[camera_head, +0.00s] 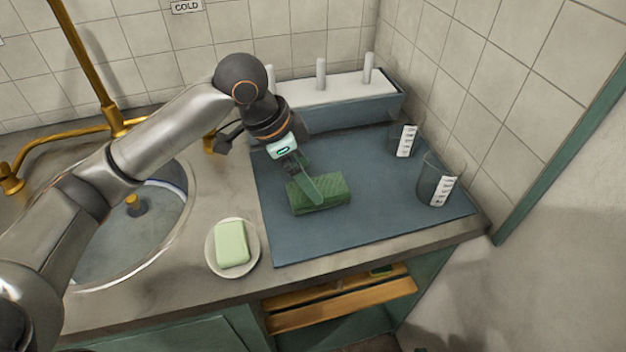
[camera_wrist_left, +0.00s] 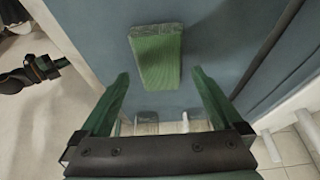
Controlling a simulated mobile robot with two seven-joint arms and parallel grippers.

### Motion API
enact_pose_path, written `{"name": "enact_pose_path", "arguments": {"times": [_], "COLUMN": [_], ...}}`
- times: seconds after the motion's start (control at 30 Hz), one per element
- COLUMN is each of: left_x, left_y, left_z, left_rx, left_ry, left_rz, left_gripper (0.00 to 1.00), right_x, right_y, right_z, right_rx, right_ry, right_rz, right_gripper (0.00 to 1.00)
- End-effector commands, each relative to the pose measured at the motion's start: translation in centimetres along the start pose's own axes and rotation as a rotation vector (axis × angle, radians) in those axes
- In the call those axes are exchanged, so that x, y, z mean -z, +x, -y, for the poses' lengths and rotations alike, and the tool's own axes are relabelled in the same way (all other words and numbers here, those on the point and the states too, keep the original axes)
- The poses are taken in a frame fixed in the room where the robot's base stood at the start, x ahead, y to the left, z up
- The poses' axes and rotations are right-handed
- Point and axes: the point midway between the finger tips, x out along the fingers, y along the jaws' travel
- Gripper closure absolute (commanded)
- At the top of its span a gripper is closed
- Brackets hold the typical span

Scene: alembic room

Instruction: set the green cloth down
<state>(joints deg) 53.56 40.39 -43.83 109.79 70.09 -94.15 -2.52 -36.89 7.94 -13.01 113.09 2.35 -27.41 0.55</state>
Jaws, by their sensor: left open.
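The green cloth (camera_head: 330,193), a folded block with a textured face, lies on the blue-grey mat (camera_head: 285,237). In the left wrist view the cloth (camera_wrist_left: 155,57) shows ahead of the jaws against the mat. My left gripper (camera_head: 314,190) is at the cloth in the head view, with one green finger in front of it. In the left wrist view my left gripper (camera_wrist_left: 160,76) is open, its fingers spread apart with visible gaps to either side of the cloth. I cannot tell its exact height over the mat. My right gripper is not in view.
Two beakers, one at the back (camera_head: 402,139) and one nearer (camera_head: 436,182), stand on the mat's right side. A rack with white pegs (camera_head: 345,108) stands behind. A soap bar (camera_head: 231,243) on a dish and the sink (camera_head: 95,278) are left. The mat's front is clear.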

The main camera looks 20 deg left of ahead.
Motion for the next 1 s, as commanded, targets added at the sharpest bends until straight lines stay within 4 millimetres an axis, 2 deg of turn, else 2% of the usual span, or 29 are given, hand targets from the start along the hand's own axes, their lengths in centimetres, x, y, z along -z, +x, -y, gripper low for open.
{"name": "enact_pose_path", "arguments": {"times": [0.03,0.1,0.33,0.5,0.83,1.0], "left_x": [0.2,0.1,0.1,0.1,0.0,0.8], "left_y": [-1.6,-3.1,-7.0,-8.2,-8.3,-10.0], "left_z": [0.1,0.1,0.1,0.0,0.0,-0.1], "left_rx": [0.005,0.005,0.002,0.000,0.000,-0.001], "left_ry": [0.000,0.001,0.000,0.000,0.000,0.000], "left_rz": [-0.004,-0.003,-0.002,-0.001,-0.001,-0.002], "left_gripper": [0.00,0.00,0.00,0.00,0.00,0.00], "right_x": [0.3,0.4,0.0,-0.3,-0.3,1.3], "right_y": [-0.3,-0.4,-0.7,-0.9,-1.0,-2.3], "right_z": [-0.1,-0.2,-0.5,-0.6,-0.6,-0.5], "right_rx": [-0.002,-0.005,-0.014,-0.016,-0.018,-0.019], "right_ry": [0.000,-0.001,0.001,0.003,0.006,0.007], "right_rz": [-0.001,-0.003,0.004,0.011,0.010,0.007], "right_gripper": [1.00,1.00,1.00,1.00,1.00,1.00]}}
